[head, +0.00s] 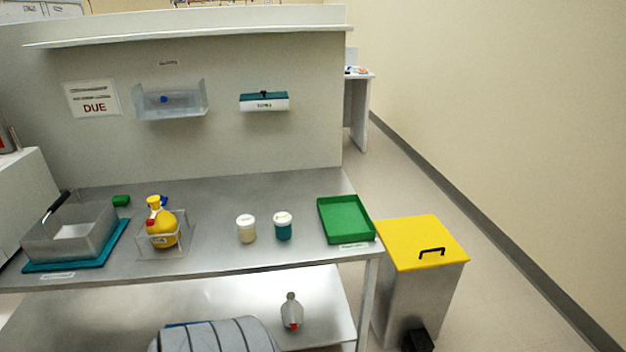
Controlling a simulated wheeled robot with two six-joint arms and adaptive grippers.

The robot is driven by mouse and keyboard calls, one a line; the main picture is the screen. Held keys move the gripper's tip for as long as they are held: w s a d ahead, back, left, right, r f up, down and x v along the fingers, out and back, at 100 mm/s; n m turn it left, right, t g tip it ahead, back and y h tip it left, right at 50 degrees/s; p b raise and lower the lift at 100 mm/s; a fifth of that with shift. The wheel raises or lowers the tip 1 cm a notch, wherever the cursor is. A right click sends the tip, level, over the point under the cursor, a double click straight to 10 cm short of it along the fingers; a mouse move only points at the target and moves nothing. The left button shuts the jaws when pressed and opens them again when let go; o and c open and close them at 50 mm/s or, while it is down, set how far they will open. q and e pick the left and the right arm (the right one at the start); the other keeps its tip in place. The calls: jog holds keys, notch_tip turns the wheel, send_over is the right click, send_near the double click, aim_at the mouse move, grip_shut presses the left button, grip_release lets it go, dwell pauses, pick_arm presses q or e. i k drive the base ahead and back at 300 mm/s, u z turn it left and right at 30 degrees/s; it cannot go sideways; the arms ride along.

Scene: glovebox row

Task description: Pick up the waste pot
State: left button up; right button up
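Two small lidded pots stand upright, side by side, on the steel bench. One is a cream pot (246,229) with a white lid. The other is a teal pot (283,227) with a white lid, just to its right with a small gap. No readable label shows which of them is the waste pot. Neither of my grippers is in the head view, and nothing touches either pot.
A green tray (327,228) lies at the bench's right end. A yellow bottle (162,232) stands in a clear holder to the left, near a grey tub (96,236). A yellow-lidded bin (408,238) stands right of the bench. Bench around the pots is clear.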

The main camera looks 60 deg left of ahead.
aim_at(283, 221)
jog(key=u, duration=0.25)
jog(key=i, duration=1.25)
jog(key=u, duration=1.15)
jog(key=i, duration=0.9)
jog(key=u, duration=0.9)
